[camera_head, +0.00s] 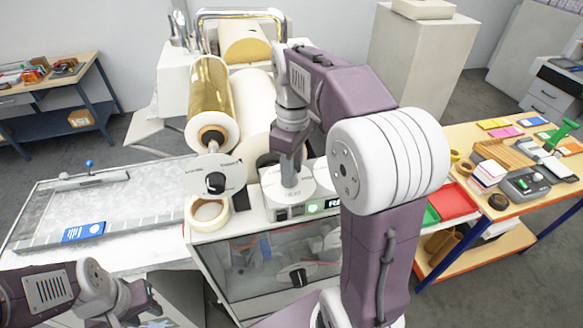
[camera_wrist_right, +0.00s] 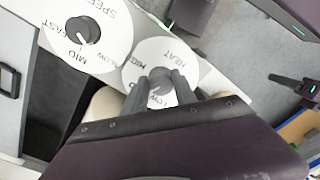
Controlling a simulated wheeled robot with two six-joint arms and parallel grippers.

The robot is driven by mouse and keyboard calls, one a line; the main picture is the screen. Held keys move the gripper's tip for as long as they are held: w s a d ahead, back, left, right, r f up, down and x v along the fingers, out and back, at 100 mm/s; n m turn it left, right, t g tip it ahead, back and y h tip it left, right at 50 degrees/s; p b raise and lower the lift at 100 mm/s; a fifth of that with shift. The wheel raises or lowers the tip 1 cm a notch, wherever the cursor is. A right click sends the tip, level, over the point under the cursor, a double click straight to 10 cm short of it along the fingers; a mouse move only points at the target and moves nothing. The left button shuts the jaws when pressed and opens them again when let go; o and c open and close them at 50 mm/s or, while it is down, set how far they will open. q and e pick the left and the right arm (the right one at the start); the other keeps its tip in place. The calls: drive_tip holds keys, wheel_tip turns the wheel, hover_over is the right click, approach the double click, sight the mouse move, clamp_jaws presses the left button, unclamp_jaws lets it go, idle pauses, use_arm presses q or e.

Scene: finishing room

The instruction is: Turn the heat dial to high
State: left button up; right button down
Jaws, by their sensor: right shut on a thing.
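The heat dial is a white disc (camera_head: 270,190) on the machine's front, under my right gripper in the head view. In the right wrist view the disc (camera_wrist_right: 147,52) shows the words HEAT, MID and LOW. My right gripper (camera_wrist_right: 161,82) is shut on the dark heat knob (camera_wrist_right: 160,74) at the disc's middle. The fingers cover most of the knob, so I cannot tell where its pointer stands. In the head view my right gripper (camera_head: 291,172) points down onto the dial. My left gripper (camera_head: 148,306) is low at the left, away from the machine, its opening unclear.
The speed dial (camera_head: 232,172) with its black knob is just left of the heat dial; it also shows in the right wrist view (camera_wrist_right: 105,45). A cluttered worktable (camera_head: 462,140) is at right, a grey bed (camera_head: 130,205) at left.

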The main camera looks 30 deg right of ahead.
drive_tip(key=shift+a+m, duration=0.1)
drive_tip(key=shift+m, duration=0.2)
drive_tip(key=shift+r+m+p, duration=0.1)
drive_tip(key=shift+m+p, duration=0.25)
drive_tip(key=shift+m, duration=0.25)
drive_tip(key=m+p, duration=0.1)
drive_tip(key=m, duration=0.2)
drive_tip(key=shift+a+m, duration=0.1)
drive_tip(key=shift+m, duration=0.2)
drive_tip(key=m, duration=0.4)
drive_tip(key=shift+a+p, duration=0.1)
drive_tip(key=shift+p, duration=0.3)
drive_tip(key=shift+w+m, duration=0.1)
drive_tip(key=shift+m, duration=1.1)
drive_tip(key=c, duration=1.1)
unclamp_jaws()
drive_tip(key=shift+o, duration=0.5)
drive_tip(key=shift+w, duration=0.25)
